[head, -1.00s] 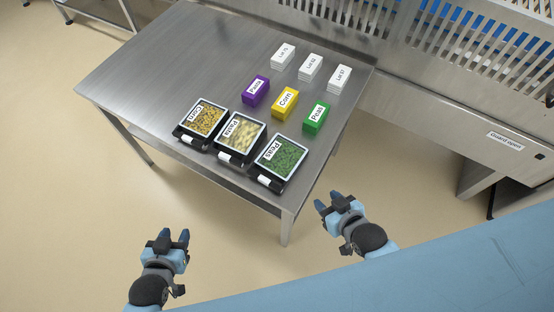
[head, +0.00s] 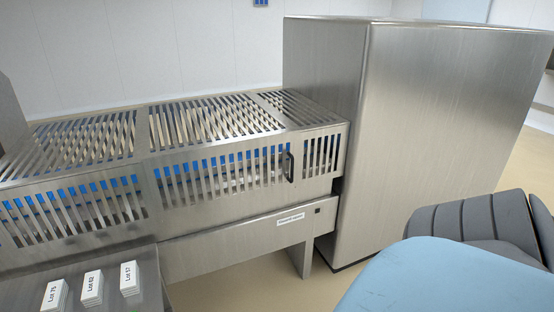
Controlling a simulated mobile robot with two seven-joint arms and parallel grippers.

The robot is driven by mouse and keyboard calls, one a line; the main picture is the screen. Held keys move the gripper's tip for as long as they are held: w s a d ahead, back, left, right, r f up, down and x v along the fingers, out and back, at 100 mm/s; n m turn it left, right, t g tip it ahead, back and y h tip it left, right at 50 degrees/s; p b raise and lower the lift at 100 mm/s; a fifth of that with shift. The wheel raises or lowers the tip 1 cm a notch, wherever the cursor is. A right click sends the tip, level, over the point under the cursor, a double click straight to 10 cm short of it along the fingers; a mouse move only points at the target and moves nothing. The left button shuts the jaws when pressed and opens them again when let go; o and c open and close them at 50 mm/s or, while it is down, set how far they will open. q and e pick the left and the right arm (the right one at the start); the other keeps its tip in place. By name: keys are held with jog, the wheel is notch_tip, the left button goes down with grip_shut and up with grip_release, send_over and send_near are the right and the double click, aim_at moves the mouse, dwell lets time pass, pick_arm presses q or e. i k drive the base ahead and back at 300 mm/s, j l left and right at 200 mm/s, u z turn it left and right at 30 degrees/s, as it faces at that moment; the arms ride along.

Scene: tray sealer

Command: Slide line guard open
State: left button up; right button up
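The line guard (head: 215,165) is a slatted steel cover over a blue conveyor, in the middle of the head view. A dark upright handle (head: 289,167) is at the right part of its front face. A small label (head: 290,219) sits on the frame below it; its print is too small to read now. I cannot tell from the slats whether the guard has slid at all. Neither of my grippers is in the head view now.
A large steel cabinet (head: 440,130) stands right of the guard. The steel table (head: 120,300) at lower left bears white lot boxes (head: 92,287). My blue body and a dark grey part fill the lower right. Some floor shows between the frame and my body.

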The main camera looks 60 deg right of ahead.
aim_at(291, 134)
jog(key=z, duration=1.5)
jog(key=i+l+u, duration=0.3)
jog(key=l, duration=0.35)
jog(key=i+l+u, duration=0.1)
jog(key=i+l, duration=0.2)
jog(key=l, duration=0.1)
